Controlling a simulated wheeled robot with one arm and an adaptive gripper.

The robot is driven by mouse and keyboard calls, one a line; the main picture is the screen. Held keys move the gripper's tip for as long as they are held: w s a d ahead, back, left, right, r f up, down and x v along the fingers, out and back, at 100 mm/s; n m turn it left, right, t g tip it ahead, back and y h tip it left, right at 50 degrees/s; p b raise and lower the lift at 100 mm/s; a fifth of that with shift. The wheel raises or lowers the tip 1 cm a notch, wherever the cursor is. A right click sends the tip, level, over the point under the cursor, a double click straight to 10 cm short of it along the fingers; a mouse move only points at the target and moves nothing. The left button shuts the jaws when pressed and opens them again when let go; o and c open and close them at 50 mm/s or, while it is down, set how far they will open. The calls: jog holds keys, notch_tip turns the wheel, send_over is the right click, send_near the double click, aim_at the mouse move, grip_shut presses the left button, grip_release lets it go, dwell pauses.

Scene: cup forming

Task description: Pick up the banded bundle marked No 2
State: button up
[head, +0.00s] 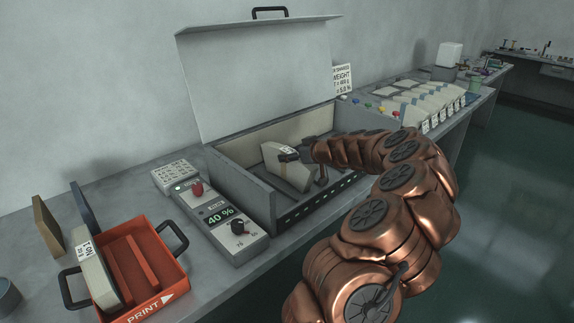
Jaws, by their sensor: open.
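A cream banded bundle (288,174) leans inside the open grey box. Its white label is partly covered by my gripper, and I cannot read its number. My gripper (304,164) is open at the bundle's upper right side, with one dark finger across its top edge. I cannot tell whether the fingers touch it. Several more cream bundles (438,104) stand in a row on the bench at the right, with labels too small to read. Another cream bundle (96,280) stands in the red tray (168,284); its label appears to read No 1.
The box's lid (255,75) stands raised behind it, and its low walls surround my gripper. A control panel (218,218) showing 40 % lies left of the box. A small sign (342,80) and coloured knobs are to its right. Bare bench lies between panel and tray.

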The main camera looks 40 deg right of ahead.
jog(key=shift+x, duration=1.1)
jog(key=shift+r, duration=0.1)
grip_shut()
